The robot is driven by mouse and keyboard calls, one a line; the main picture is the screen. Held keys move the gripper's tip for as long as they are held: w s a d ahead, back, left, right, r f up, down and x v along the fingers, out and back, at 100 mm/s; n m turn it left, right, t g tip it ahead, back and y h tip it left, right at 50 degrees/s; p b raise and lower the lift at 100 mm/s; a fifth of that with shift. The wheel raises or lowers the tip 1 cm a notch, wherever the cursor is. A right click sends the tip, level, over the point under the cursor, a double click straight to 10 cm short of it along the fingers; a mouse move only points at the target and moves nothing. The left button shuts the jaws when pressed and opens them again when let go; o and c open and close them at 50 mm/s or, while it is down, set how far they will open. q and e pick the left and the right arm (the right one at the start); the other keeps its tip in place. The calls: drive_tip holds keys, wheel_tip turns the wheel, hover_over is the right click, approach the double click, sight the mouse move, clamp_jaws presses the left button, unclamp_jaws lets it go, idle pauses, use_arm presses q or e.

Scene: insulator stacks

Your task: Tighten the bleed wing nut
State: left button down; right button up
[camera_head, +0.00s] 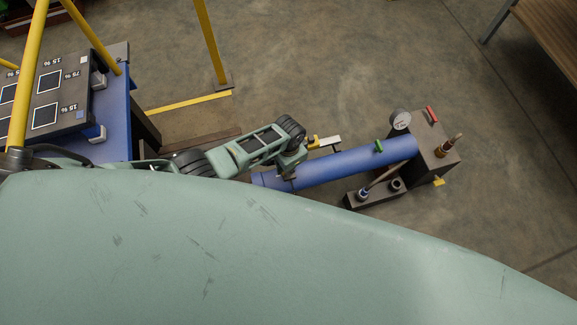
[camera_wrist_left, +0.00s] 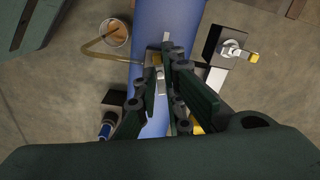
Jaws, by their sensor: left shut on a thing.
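In the left wrist view, the long blue cylinder (camera_wrist_left: 176,22) runs down behind my left gripper (camera_wrist_left: 160,70). The gripper's dark fingers are shut on a small silver fitting, the bleed wing nut (camera_wrist_left: 159,78), beside a brassy block on the cylinder. The fingers hide much of the nut, so its angle is unclear. In the head view the blue cylinder (camera_head: 350,163) lies across the floor, and my left gripper (camera_head: 290,176) is over its left end. The nut is hidden there. My right gripper is in neither view.
A cup (camera_wrist_left: 115,33) with a hose stands left of the cylinder in the wrist view; a dark block with a silver fitting (camera_wrist_left: 232,48) is at right. In the head view, a dark block (camera_head: 432,150) with a gauge (camera_head: 400,120) ends the cylinder. A yellow post (camera_head: 211,45) stands behind.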

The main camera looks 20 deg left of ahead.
use_arm(q)
drive_tip(key=m, duration=0.2)
drive_tip(key=shift+m, duration=0.6)
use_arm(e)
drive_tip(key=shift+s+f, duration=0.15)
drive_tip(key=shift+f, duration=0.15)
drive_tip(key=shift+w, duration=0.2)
use_arm(q)
drive_tip(key=c, duration=1.9)
unclamp_jaws()
drive_tip(key=shift+o, duration=0.2)
drive_tip(key=shift+r, duration=0.1)
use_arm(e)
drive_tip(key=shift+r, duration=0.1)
use_arm(q)
wheel_tip(320, 180, up, 12)
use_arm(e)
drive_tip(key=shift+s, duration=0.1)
use_arm(q)
drive_tip(key=shift+s, duration=0.1)
